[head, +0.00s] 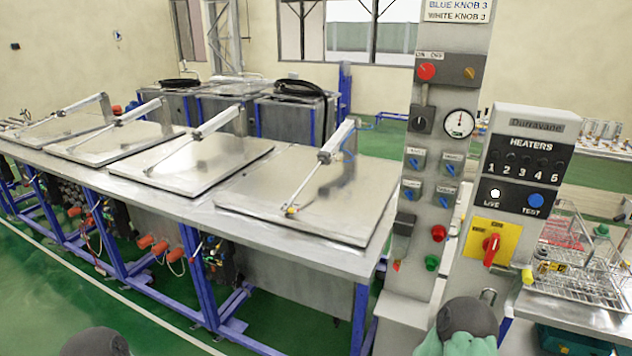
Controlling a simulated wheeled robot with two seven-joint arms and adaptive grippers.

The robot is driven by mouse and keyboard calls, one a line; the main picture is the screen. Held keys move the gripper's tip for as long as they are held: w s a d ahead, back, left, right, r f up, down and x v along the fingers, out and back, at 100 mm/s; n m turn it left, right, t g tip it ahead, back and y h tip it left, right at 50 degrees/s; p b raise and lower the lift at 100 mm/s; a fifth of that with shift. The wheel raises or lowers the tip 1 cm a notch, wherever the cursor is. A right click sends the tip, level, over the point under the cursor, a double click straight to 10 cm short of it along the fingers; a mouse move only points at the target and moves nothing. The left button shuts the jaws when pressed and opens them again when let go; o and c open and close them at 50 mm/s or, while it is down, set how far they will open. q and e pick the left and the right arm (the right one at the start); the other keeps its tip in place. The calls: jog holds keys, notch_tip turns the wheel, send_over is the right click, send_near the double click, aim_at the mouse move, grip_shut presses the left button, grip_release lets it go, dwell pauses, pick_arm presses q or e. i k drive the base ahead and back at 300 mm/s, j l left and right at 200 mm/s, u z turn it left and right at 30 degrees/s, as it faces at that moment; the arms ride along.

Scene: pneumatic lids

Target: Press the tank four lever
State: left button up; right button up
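Four small blue levers sit on grey plates on the upright control post: upper left lever (415,160), upper right lever (452,164), lower left lever (411,190) and lower right lever (446,195). Their labels are too small to read, so I cannot tell which belongs to tank four. Several tanks stand in a row with flat metal lids, all lying shut; the nearest lid (305,195) is beside the post. Each lid has a pneumatic cylinder, such as the nearest cylinder (335,142). Neither gripper shows; only dark rounded parts of my arms appear at the bottom edge.
The post also carries a red button (426,72), a gauge (459,123) and a green button (432,263). A heater panel (519,170) with a red switch (491,249) stands close on its right. Wire baskets (580,275) lie at far right. Green floor is open at lower left.

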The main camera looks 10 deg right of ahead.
aim_at(192, 259)
jog(key=i+j, duration=0.85)
jog(key=i+j+u, duration=0.15)
jog(key=i+j, duration=0.75)
jog(key=i, duration=0.1)
